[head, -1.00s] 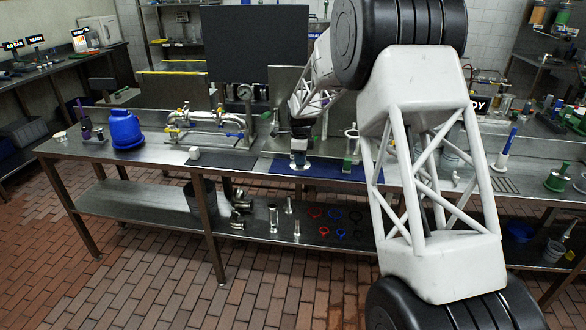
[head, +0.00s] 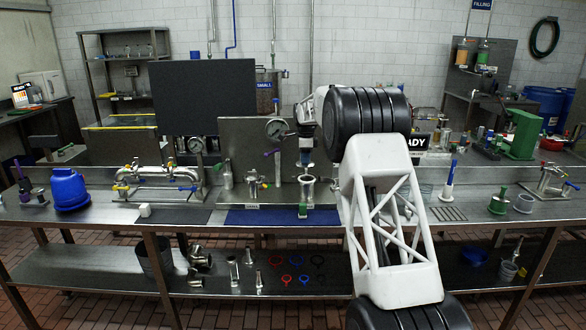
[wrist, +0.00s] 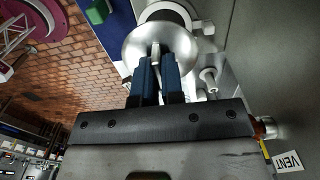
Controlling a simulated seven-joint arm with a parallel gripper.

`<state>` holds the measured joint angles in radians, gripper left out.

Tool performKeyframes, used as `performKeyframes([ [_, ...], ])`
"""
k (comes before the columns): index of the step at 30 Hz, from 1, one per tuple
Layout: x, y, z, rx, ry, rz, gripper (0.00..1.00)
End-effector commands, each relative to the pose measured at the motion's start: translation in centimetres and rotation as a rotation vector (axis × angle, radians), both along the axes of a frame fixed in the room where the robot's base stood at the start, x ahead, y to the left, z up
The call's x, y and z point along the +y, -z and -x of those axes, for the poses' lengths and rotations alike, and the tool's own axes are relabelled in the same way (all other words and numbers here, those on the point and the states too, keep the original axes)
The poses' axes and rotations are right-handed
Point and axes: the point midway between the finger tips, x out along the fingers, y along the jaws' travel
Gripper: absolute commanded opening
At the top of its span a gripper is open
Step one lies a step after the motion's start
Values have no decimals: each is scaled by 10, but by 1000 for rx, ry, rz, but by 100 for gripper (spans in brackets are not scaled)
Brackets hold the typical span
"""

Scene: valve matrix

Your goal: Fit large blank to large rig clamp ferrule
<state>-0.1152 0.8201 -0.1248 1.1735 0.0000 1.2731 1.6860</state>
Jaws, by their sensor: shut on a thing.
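The large blank is a shiny metal disc (wrist: 138,42) with a short stem, seen in the wrist view. My gripper (wrist: 158,62) is shut on the stem between its blue fingers. In the head view my gripper (head: 305,160) points down in front of the steel back panel, above the right-hand rig. A pale round ring, which looks like the rig's ferrule (wrist: 172,10), shows just past the disc in the wrist view. The disc partly covers it, so I cannot tell whether they touch.
The steel panel (head: 236,140) with a gauge (head: 276,129) stands close behind. A metal valve fitting (head: 254,184) is to the left. A green block (head: 303,211) sits on the blue mat (head: 262,216) in front. Piping (head: 158,178) is farther left.

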Motion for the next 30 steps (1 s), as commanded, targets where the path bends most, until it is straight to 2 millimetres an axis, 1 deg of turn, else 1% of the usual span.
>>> performKeyframes([
  [3,-6,-4,-5,-1,0,0,0],
  [6,-8,-5,-6,-1,0,0,0],
  [22,-8,-5,-5,-1,0,0,0],
  [30,-8,4,-5,1,0,0,0],
])
